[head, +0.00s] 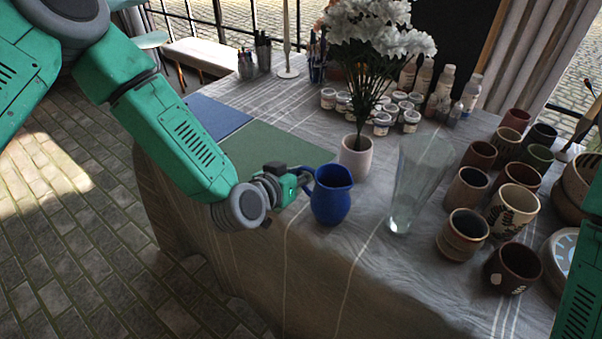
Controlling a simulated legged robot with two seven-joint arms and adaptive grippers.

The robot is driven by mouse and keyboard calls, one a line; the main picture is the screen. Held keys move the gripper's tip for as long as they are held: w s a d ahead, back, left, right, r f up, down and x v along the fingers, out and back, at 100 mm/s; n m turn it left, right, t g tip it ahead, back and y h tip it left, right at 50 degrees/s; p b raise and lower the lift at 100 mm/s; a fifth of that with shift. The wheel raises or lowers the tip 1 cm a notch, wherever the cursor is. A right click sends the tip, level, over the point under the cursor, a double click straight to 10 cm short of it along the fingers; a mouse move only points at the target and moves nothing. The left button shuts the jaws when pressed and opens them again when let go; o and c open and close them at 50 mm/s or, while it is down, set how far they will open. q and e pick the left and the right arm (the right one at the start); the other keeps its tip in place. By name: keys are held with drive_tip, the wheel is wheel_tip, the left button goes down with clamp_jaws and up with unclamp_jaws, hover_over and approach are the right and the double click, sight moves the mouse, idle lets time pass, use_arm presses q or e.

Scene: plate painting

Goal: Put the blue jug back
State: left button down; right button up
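The blue jug (331,196) is upright near the front of the cloth-covered table in the head view, its handle on the left side. My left gripper (303,184) is at the jug's handle, level with its body and coming from the left. The fingertips are small and partly hidden against the handle, so I cannot tell whether they are closed on it. I also cannot tell whether the jug's base touches the cloth. My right gripper is out of view; only green parts of my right arm show at the right edge.
A white vase (355,158) with white flowers stands just behind the jug, and a tall glass vase (415,185) stands to its right. Several mugs (462,235) crowd the right side. Paint jars (382,124) stand behind. A green mat (265,150) lies mostly clear on the left.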

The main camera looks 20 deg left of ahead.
use_arm(q)
drive_tip(key=shift+a, duration=0.35)
drive_tip(key=shift+f, duration=0.1)
drive_tip(key=c, duration=1.7)
unclamp_jaws()
drive_tip(key=shift+d, duration=0.15)
drive_tip(key=shift+d, duration=0.1)
